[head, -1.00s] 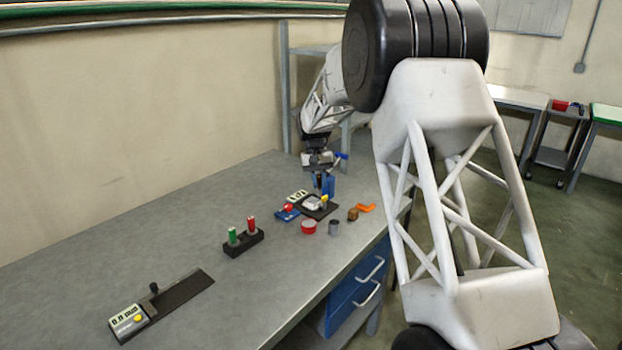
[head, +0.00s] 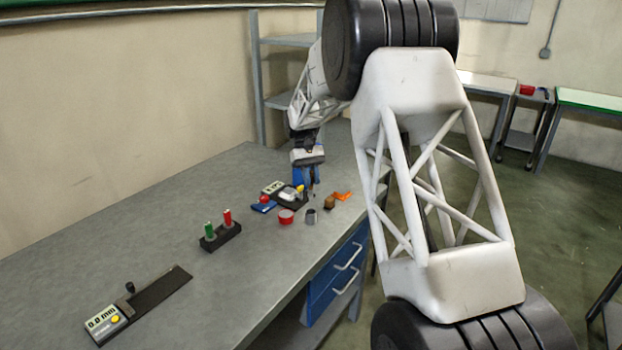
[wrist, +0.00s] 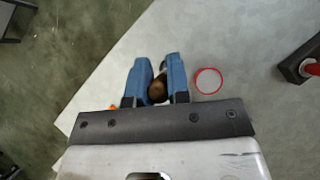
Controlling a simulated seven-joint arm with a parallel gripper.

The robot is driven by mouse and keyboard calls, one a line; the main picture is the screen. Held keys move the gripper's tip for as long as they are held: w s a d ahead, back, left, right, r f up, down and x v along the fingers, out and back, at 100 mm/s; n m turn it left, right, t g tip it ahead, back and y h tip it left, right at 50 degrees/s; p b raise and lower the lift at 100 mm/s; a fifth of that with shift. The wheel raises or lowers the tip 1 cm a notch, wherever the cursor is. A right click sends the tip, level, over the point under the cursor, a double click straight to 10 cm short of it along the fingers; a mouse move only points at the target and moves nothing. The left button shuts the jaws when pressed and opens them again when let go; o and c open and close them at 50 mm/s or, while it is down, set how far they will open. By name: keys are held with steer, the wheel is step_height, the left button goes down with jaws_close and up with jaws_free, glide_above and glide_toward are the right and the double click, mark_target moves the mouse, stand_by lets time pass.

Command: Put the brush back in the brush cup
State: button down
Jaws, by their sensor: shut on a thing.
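My gripper (head: 306,184) hangs with its blue fingers pointing down at the far end of the bench. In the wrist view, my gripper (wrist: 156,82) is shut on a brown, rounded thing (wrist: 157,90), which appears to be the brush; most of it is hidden. A small grey cup (head: 310,216), probably the brush cup, stands on the bench just in front of my gripper. A thin grey tip shows beside the fingers in the head view, too small to identify. In the wrist view the cup is mostly hidden by the fingers.
The bench's front edge is close.

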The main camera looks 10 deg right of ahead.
mark_target(311, 193)
steer(key=shift+f, duration=0.15)
steer(key=shift+f, duration=2.55)
steer(key=shift+f, duration=1.85)
stand_by(3.0)
steer(key=c, duration=0.9)
jaws_free()
steer(key=shift+c, duration=0.2)
